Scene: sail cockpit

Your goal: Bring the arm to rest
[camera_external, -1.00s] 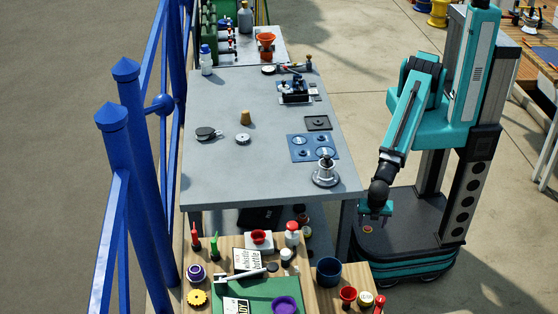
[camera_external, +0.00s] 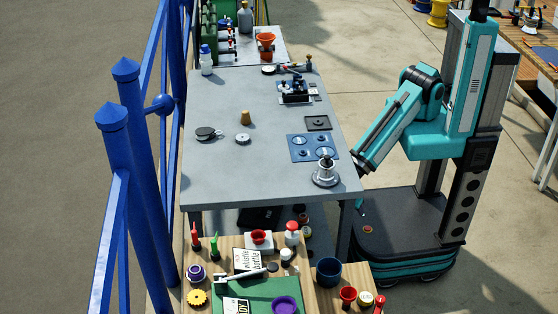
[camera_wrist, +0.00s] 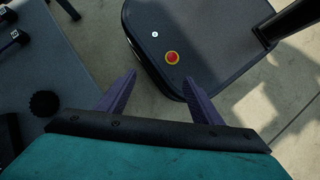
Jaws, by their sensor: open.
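My arm (camera_external: 398,125) is bent, with its forearm slanting down and left to the right edge of the grey table. In the external view my gripper is mostly hidden by the table's front right corner. The wrist view shows my gripper (camera_wrist: 161,77) with its two purple fingers spread apart and nothing between them. Beyond the fingers lie bare floor and my dark base with its red button.
The grey table (camera_external: 210,165) stands close at the left of my arm. A grey metal flanged part (camera_external: 325,172) stands near its right front corner, beside a blue plate (camera_external: 303,147). A wooden bench (camera_external: 330,299) with several small items is in front. Concrete floor (camera_external: 500,240) is clear at right.

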